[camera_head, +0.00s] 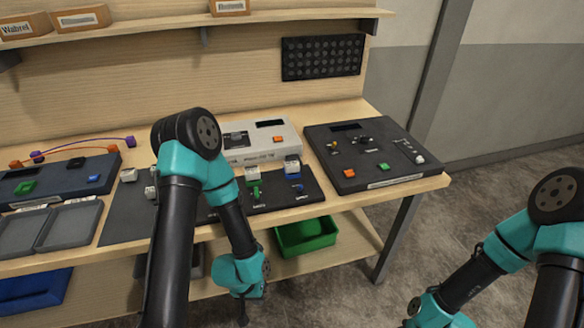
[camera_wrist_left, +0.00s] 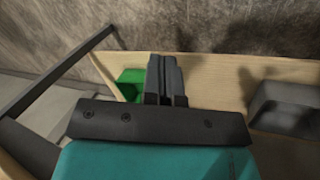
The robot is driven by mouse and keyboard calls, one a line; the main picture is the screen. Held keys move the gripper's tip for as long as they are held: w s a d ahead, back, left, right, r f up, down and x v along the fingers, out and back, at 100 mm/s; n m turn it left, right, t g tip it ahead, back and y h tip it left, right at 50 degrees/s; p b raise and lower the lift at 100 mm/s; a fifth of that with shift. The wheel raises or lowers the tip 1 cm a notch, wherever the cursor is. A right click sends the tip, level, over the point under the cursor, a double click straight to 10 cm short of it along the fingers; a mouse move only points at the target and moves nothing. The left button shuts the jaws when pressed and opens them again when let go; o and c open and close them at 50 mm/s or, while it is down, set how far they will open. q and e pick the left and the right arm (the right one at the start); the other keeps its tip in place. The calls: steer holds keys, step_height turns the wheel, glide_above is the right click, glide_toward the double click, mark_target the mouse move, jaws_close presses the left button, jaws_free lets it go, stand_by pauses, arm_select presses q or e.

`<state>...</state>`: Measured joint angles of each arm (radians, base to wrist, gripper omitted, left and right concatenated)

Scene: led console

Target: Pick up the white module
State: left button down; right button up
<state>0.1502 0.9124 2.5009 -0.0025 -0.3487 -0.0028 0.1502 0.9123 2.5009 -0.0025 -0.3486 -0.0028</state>
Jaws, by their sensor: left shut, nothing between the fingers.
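Several small whitish blocks sit on the bench. One block (camera_head: 129,175) is on the left of the black mat, with another (camera_head: 150,191) beside my left arm. Two more (camera_head: 252,173) (camera_head: 292,166) are by the green and blue parts. I cannot tell which one is the white module. A larger white console (camera_head: 262,141) stands behind them. My left gripper (camera_head: 243,316) hangs low in front of the bench, away from the blocks. In the left wrist view its fingers (camera_wrist_left: 166,76) are shut and empty. My right gripper is out of view; only its arm shows.
A dark console (camera_head: 370,155) stands right, another console (camera_head: 60,178) left. Grey trays (camera_head: 68,228) lie at the front left. A green bin (camera_head: 306,236) sits on the lower shelf. My left arm hides part of the black mat (camera_head: 125,215).

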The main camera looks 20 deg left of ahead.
arm_select(q)
steer(key=c, duration=1.8)
jaws_free()
steer(key=o, duration=1.3)
